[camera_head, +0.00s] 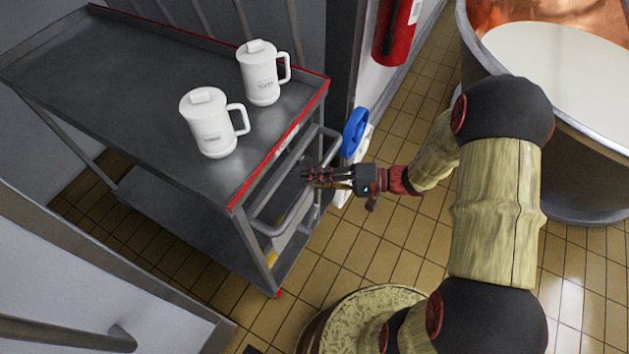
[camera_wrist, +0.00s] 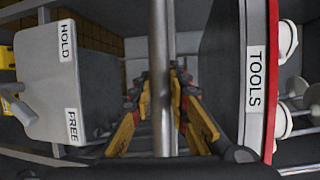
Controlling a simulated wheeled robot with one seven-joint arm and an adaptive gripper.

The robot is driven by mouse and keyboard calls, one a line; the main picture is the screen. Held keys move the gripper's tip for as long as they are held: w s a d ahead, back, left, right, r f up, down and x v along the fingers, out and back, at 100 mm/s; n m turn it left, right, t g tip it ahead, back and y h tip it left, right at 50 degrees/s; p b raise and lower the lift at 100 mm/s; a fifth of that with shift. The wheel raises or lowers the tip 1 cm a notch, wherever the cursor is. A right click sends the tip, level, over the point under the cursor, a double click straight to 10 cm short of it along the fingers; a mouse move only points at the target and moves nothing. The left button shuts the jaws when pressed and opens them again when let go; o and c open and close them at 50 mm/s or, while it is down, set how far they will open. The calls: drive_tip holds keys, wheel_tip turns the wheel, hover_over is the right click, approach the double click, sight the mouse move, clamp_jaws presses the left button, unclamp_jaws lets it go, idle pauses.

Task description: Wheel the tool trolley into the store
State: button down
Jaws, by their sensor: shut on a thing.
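The tool trolley (camera_head: 125,85) is dark grey with a red-edged end and a lower shelf. It stands upright at the left of the head view, its near end towards me. My gripper (camera_head: 314,175) is at that end, shut on the tubular handle (camera_head: 272,197). In the wrist view the handle bar (camera_wrist: 161,60) runs upright between my gripper's fingers (camera_wrist: 168,110). A TOOLS label (camera_wrist: 255,78) is on the trolley's end. A grey plate (camera_wrist: 65,90) marked HOLD and FREE is beside the bar. The trolley's wheels are not clearly visible.
Two white lidded mugs (camera_head: 208,125) (camera_head: 262,75) stand on the trolley top. A grey door or panel (camera_head: 90,270) with a bar handle is close at lower left. A dark door post (camera_head: 345,75) and a red extinguisher (camera_head: 396,30) are beyond. A vat (camera_head: 580,150) stands right.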

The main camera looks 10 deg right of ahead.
idle(0.3)
drive_tip(key=c, duration=1.7)
unclamp_jaws()
drive_tip(key=shift+c, duration=0.2)
drive_tip(key=shift+o, duration=0.3)
drive_tip(key=v, duration=1.2)
drive_tip(key=shift+w, duration=0.1)
